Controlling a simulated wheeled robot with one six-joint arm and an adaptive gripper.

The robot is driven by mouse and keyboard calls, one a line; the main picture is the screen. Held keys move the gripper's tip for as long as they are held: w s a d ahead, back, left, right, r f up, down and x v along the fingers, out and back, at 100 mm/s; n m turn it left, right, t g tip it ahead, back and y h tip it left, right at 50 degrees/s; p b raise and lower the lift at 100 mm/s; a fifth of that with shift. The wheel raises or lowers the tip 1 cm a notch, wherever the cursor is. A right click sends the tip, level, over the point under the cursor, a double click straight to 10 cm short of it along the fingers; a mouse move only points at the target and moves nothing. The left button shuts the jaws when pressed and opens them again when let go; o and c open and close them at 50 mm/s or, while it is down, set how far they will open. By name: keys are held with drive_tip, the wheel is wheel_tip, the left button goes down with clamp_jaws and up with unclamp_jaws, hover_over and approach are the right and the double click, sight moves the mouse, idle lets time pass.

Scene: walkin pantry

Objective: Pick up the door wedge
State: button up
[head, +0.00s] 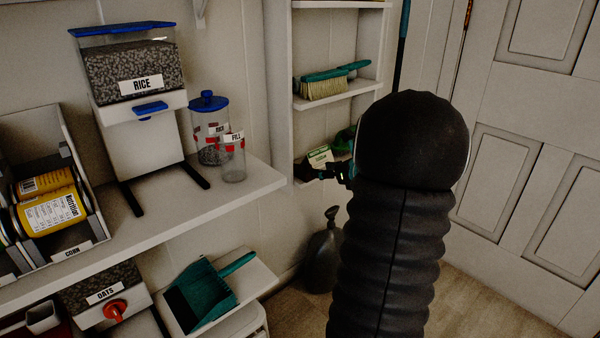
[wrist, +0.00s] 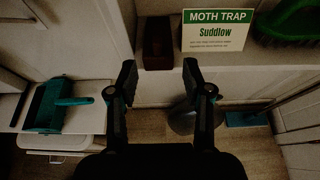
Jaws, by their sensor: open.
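A dark brown block, which looks like the door wedge (wrist: 158,42), sits on a pale shelf just left of the moth trap box in the wrist view. In the head view a dark reddish shape that seems to be the wedge (head: 305,171) shows at the shelf's left end. My gripper (wrist: 160,76) is open and empty, its two fingers apart, with the wedge ahead of and between the fingertips. In the head view my arm hides most of the gripper and part of that shelf.
The moth trap box (wrist: 216,30) stands close on the wedge's right, with a green brush (wrist: 285,22) beyond. The shelf's side wall is near on the left. A teal dustpan (head: 202,293) lies on a lower surface, and a dark watering-can-like vessel (head: 322,258) stands on the floor.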

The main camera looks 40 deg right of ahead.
sight(308, 170)
drive_tip(key=shift+x, duration=3.7)
drive_tip(key=shift+a+r, duration=0.1)
drive_tip(key=shift+a, duration=0.05)
drive_tip(key=c, duration=0.9)
